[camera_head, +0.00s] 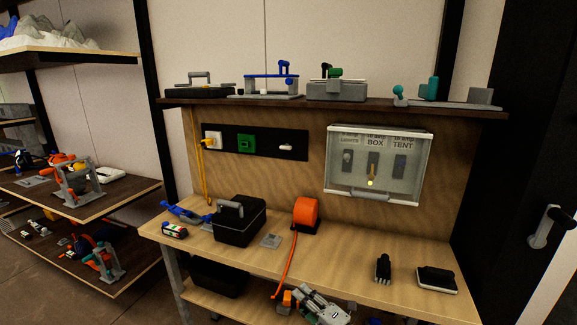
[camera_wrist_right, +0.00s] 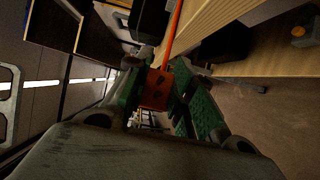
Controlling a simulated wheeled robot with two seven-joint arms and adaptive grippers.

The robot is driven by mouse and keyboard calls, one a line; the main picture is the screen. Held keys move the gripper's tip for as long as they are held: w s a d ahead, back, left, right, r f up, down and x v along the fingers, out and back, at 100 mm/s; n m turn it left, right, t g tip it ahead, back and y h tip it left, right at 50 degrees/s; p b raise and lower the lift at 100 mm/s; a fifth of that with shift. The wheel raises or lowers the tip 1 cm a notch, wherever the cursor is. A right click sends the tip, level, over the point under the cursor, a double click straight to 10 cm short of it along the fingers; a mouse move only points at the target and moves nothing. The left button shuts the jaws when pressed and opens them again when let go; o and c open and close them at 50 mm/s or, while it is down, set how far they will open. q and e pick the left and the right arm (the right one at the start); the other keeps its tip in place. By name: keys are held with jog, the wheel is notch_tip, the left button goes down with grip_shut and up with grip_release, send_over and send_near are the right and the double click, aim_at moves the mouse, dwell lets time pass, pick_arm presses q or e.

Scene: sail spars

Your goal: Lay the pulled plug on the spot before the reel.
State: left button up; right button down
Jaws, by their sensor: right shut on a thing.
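The orange reel (camera_head: 306,212) stands on the workbench, with its orange cord (camera_head: 289,258) running down over the front edge. The orange plug (camera_head: 287,299) is at my right gripper (camera_head: 293,300), in front of the bench and lower in the picture than the top's edge. In the right wrist view the plug (camera_wrist_right: 156,91) sits between the green fingers, which are shut on it, and the cord (camera_wrist_right: 173,35) leads up from it. A small grey square plate (camera_head: 270,241) lies on the bench, left of the reel and nearer the front. My left gripper is not in view.
A black box (camera_head: 239,226) stands left of the plate. A black brush-like thing (camera_head: 383,268) and a dark block (camera_head: 436,280) lie at the right. The bench top (camera_head: 335,259) between reel and brush is clear. A socket panel (camera_head: 265,143) and switch box (camera_head: 375,165) hang behind.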

jog(key=s+d+f+m+t+h, duration=0.2)
jog(key=s+d+f+m+h, duration=0.1)
jog(key=d+h, duration=0.3)
jog(key=s+d+f+m+t+h, duration=0.2)
jog(key=s+d+f+m+h, duration=0.1)
jog(key=d, duration=0.8)
jog(key=shift+s+d+m+h, duration=0.25)
jog(key=shift+s+m+h, duration=0.5)
jog(key=shift+m+h, duration=0.5)
jog(key=shift+a+f, duration=0.1)
dwell(2.8)
